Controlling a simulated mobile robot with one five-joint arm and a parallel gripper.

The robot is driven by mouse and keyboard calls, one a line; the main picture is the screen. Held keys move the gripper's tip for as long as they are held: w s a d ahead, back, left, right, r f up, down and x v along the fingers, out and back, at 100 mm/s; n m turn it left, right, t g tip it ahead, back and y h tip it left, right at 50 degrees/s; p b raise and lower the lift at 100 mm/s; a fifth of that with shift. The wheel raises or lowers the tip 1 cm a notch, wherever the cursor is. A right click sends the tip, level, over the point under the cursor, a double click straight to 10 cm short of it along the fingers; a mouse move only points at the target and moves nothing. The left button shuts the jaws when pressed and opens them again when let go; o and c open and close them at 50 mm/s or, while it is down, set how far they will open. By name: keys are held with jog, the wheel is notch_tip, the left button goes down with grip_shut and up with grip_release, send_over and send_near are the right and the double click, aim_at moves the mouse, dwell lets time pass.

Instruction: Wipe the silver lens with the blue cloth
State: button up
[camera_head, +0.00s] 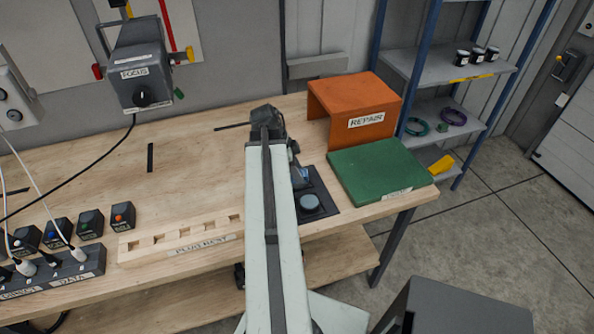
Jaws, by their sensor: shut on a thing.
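My arm reaches over the wooden bench and hides part of what lies beneath it. My gripper (298,173) shows only in part at the arm's right side, low over a dark mat (324,197). It is shut on a small blue piece, seemingly the blue cloth (303,181). A round, blue-grey disc with a dark rim, seemingly the silver lens (310,202), sits on the mat just in front of the cloth. I cannot tell whether the cloth touches the mat or the lens.
A green block (380,170) lies right of the mat, with an orange REPAIR stand (355,105) behind it. A slotted PLUG NEST rail (180,240) and several small dark boxes (90,224) are at left. A shelf rack (450,75) stands at right.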

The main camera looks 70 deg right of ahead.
jog(key=shift+r+p, duration=2.45)
jog(key=shift+r, duration=0.3)
notch_tip(320, 180, up, 3)
jog(key=p, duration=0.3)
jog(key=shift+r, duration=0.15)
jog(key=shift+f, duration=0.25)
